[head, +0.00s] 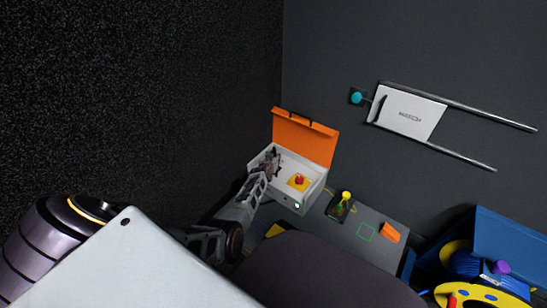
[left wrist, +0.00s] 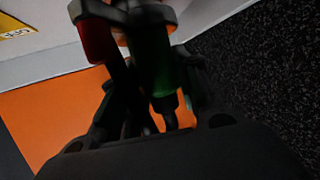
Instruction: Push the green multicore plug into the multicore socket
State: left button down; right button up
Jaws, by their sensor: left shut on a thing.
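My left gripper (head: 272,165) reaches into the left part of an open white case (head: 313,192) with a raised orange lid (head: 305,138). In the left wrist view, the green plug (left wrist: 166,72) is dim, between the dark fingers of my left gripper, with a black cable behind it. The gripper is shut on it. A red cylindrical connector (left wrist: 97,42) shows just left of it, beside a dark holder-like part. The plug's front end is hidden by dark parts. I cannot make out the multicore socket or whether the plug touches it. My right gripper is not in view.
A red button (head: 299,180) on a yellow plate sits inside the case. A yellow-topped bottle-like item (head: 345,198) and an orange block (head: 389,233) stand on the grey bench. A blue box (head: 508,236) and yellow reel (head: 455,292) are at right. Dark walls close off the left and back.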

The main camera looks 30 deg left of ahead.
pick_arm(q)
jog(key=shift+f, duration=0.25)
jog(key=shift+f+b, duration=0.3)
jog(key=shift+b, duration=0.2)
jog(key=shift+f, duration=0.1)
jog(key=c, duration=0.9)
grip_release()
jog(key=shift+c, duration=0.2)
jog(key=shift+f, duration=0.1)
jog(key=shift+s+d, duration=0.15)
jog(key=shift+s, duration=0.05)
